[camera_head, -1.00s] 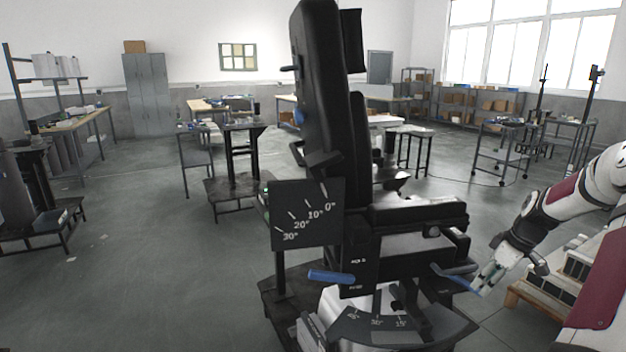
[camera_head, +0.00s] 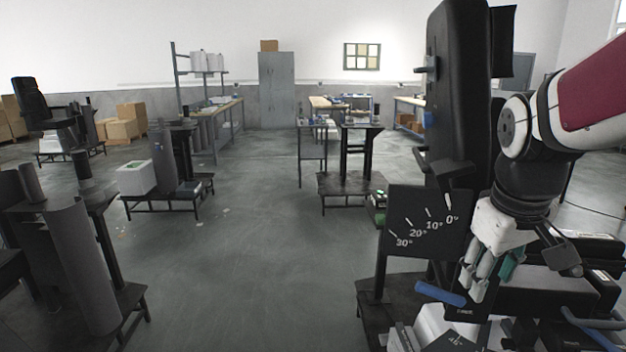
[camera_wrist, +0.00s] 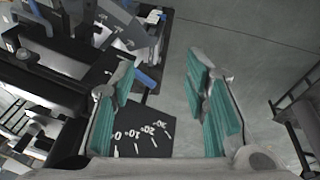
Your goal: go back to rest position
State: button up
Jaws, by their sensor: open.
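My gripper (camera_head: 486,272) is on the right in the head view, pointing down in front of the black adjustable chair (camera_head: 455,110). It is open and empty, and the wrist view shows its two teal-padded fingers (camera_wrist: 168,110) spread apart. The angle plate (camera_head: 425,222) of the chair, marked 0° to 30°, is just left of my gripper in the head view. In the wrist view the plate (camera_wrist: 140,130) shows between and behind the fingers. A blue lever (camera_head: 440,294) sits below the plate. My arm hides part of the chair seat.
Column stands (camera_head: 70,265) are at the left, with a white box (camera_head: 136,178) on a low platform behind. A grey cabinet (camera_head: 276,90) and workbenches stand at the back. The floor (camera_head: 255,260) in the middle is clear.

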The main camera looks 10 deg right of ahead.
jog(key=s+a+m+t+y, duration=0.1)
jog(key=s+a+t, duration=0.1)
jog(key=s+a, duration=0.9)
jog(key=shift+s+a+y, duration=0.3)
jog(key=shift+s+y, duration=0.1)
jog(key=shift+s, duration=0.05)
